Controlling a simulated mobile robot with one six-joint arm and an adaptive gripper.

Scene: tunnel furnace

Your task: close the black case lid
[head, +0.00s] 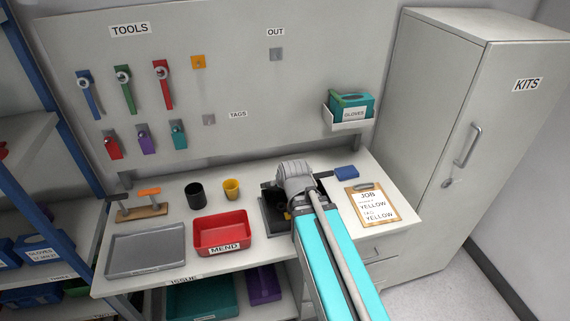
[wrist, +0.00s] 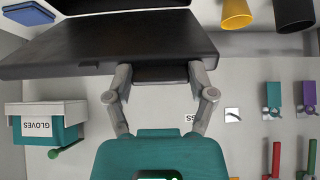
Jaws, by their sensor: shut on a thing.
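The black case (head: 274,214) stands on the workbench, mostly hidden behind my arm in the head view. Its dark inside seems to show to the left of the arm. In the wrist view, which is upside down, the black lid (wrist: 70,45) shows as a wide slab. Another dark part of the case (wrist: 120,5) shows beyond it at the top edge. My gripper (wrist: 160,74) has its two fingers on either side of a dark tab at the lid's edge and is shut on it. The fingertips are hidden in the head view, and the lid's exact angle is unclear.
A black cup (head: 195,195), a yellow cup (head: 232,189) and a red MEND bin (head: 222,234) stand left of the case. A clipboard (head: 373,204) and blue block (head: 346,172) lie to its right. The tool board (head: 230,100) rises behind.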

